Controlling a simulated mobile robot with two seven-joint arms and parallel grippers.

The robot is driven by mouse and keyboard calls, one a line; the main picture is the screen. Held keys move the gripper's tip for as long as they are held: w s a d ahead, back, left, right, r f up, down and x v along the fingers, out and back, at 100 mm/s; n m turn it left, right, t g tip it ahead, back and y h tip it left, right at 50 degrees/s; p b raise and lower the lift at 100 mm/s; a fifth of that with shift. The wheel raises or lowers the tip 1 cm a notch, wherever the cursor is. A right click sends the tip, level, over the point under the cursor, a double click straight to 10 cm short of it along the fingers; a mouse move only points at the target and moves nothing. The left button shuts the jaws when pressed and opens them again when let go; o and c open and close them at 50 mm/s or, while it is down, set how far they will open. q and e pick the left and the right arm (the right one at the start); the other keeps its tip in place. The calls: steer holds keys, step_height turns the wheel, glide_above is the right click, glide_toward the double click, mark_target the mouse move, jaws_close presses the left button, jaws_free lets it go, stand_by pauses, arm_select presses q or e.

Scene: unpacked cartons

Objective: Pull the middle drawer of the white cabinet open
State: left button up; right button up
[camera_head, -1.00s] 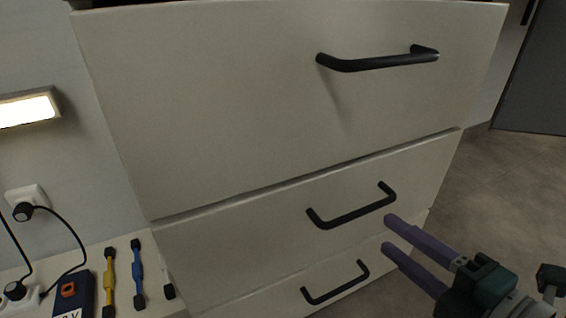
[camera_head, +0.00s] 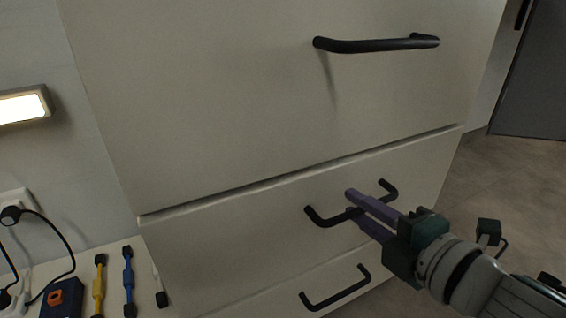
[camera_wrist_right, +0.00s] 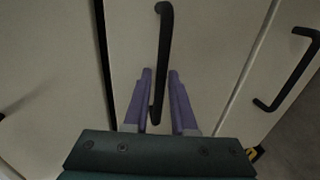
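The white cabinet fills the head view, with its middle drawer (camera_head: 230,228) below a large top drawer. The middle drawer looks closed, its front in line with the others. Its black bar handle (camera_head: 325,219) is partly covered by my right gripper (camera_head: 353,208). The two purple fingers are apart, one above and one below the bar. In the right wrist view the handle (camera_wrist_right: 163,50) runs between the open fingers (camera_wrist_right: 160,75), with a gap visible near the tips. Whether a finger touches the bar I cannot tell. My left gripper is not in view.
The top drawer handle (camera_head: 375,45) is above and the bottom drawer handle (camera_head: 337,290) is close below my gripper. A surface at lower left holds yellow (camera_head: 99,284) and blue (camera_head: 128,280) tools and a dark box (camera_head: 62,300). Open floor (camera_head: 510,200) lies to the right.

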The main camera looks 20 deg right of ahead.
jaws_close()
stand_by(1.0)
